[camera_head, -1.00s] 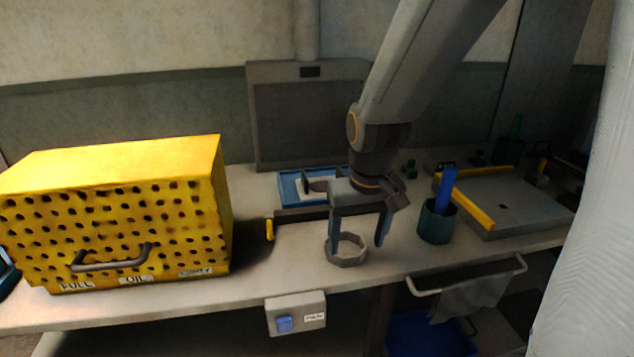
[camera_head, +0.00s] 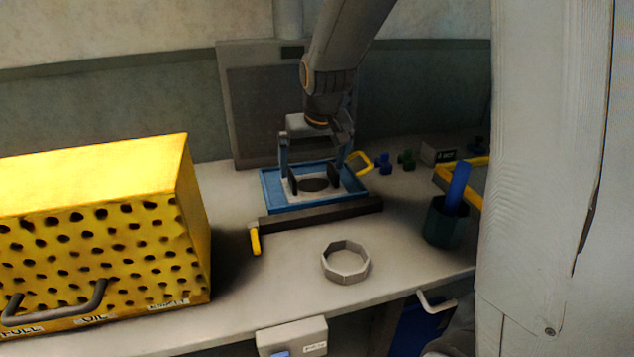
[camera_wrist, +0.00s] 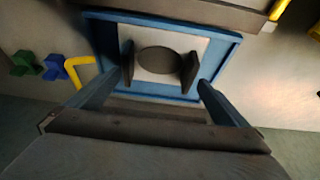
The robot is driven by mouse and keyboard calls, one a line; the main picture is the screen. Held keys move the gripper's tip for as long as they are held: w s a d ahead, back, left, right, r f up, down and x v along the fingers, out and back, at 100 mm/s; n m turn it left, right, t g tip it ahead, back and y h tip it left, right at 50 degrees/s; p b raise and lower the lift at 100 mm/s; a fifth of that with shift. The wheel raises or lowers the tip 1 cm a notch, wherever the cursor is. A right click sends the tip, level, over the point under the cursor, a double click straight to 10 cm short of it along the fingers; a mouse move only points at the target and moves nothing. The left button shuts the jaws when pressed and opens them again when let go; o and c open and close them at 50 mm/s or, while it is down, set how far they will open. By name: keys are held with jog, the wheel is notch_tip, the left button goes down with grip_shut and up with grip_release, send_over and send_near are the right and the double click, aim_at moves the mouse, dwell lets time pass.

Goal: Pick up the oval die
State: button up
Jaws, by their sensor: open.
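A flat, dark oval die (camera_head: 314,185) lies on a white sheet in the blue-rimmed tray (camera_head: 264,189). The oval also shows in the wrist view (camera_wrist: 158,60), near the middle of the tray (camera_wrist: 223,64). My gripper (camera_head: 313,179) is open over the tray, pointing down. In the wrist view my gripper (camera_wrist: 158,67) has one dark fingertip pad on each side of the oval, with a visible gap at each side. How high the fingertips are above the sheet is hard to tell.
A dark bar (camera_head: 320,215) with a yellow handle (camera_head: 255,241) runs before the tray. A grey octagonal ring (camera_head: 345,262) stands nearer. A perforated yellow box (camera_head: 110,235) is left. A dark cup (camera_head: 446,222), blue piece (camera_head: 384,162) and green piece (camera_head: 406,159) are right.

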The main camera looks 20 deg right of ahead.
aim_at(311, 181)
jog(key=shift+x, duration=1.55)
jog(key=shift+s+d, duration=0.1)
jog(key=c, duration=1.1)
jog(key=shift+r, duration=0.1)
